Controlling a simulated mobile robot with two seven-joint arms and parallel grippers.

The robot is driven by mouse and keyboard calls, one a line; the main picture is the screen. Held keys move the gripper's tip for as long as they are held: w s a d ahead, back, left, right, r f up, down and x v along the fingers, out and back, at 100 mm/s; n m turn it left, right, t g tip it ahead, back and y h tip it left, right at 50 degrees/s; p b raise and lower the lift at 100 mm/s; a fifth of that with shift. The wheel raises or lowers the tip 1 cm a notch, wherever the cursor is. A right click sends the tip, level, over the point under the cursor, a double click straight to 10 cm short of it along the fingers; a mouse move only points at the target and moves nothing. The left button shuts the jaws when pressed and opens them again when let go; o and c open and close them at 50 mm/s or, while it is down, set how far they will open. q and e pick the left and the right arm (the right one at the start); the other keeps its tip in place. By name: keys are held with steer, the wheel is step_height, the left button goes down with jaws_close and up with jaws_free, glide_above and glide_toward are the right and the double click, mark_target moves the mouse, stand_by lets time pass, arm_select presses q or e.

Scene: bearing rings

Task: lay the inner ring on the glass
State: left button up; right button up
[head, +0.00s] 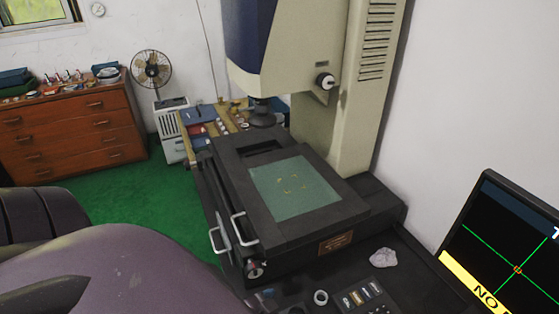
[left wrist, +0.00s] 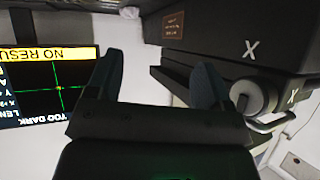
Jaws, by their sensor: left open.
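The glass (head: 293,187) is a pale green square plate set in the dark stage of a measuring machine, in the middle of the head view. Faint yellow marks show on it. A small pale ring (head: 321,297), which looks like the inner ring, lies on the dark surface in front of the stage. My left gripper (left wrist: 155,82) is open in the left wrist view, with nothing between its fingers. Neither the ring nor the glass can be made out in that view. My right gripper is not in view.
The machine's lens (head: 262,112) hangs above the back of the stage. A keypad (head: 360,297) lies just right of the ring, and a crumpled cloth (head: 383,257) lies behind it. A monitor (head: 510,245) stands at the right. Handles (head: 239,227) stick out on the stage's left side.

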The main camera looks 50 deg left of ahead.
arm_select(q)
steer(key=w+d+r+n+h, duration=0.1)
steer(key=w+r+n, duration=0.15)
steer(key=w, duration=0.75)
steer(key=w+d+r+n+h, duration=0.15)
steer(key=w+r, duration=0.25)
steer(key=w, duration=0.7)
steer(key=n+g+y, duration=0.1)
steer(key=n+g, duration=1)
steer(key=n, duration=1.4)
glide_toward(321, 299)
steer(key=shift+w+d+f, duration=0.15)
steer(key=shift+d+f, duration=0.1)
steer(key=shift+f, duration=0.45)
step_height(321, 299, down, 4)
steer(key=shift+d, duration=0.1)
steer(key=shift+d+f+p, duration=0.15)
steer(key=shift+f+p, duration=0.15)
steer(key=shift+f, duration=0.6)
